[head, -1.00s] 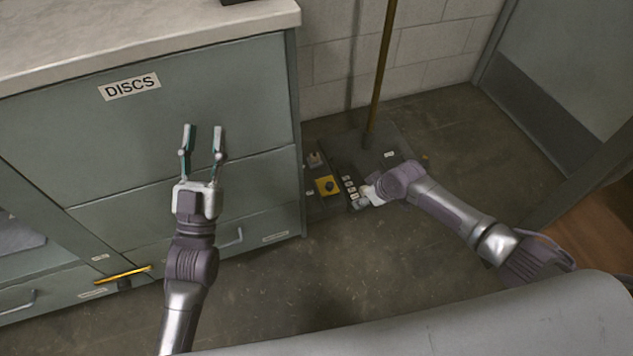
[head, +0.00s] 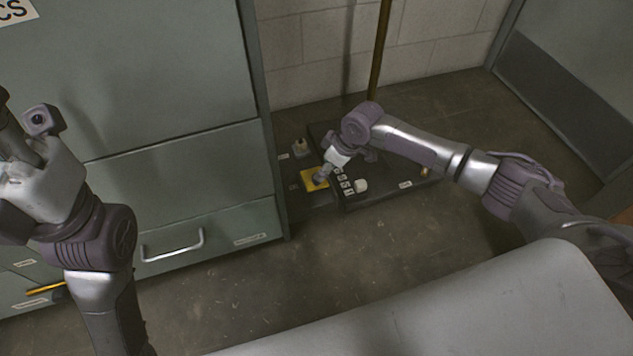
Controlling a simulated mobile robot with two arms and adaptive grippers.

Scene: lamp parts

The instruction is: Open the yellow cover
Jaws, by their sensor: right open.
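The yellow cover (head: 309,184) is a small yellow square on a low dark unit on the floor, beside the cabinet. My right gripper (head: 322,177) is open and reaches down over the cover's right side, hiding part of it. I cannot tell whether its fingertips touch the cover. The cover appears to lie flat. My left gripper (head: 20,150) is at the left edge, in front of the cabinet, cut off by the frame; its fingers do not show clearly.
The grey-green cabinet (head: 190,165) with a drawer handle (head: 172,246) stands close left of the unit. The floor in front is clear.

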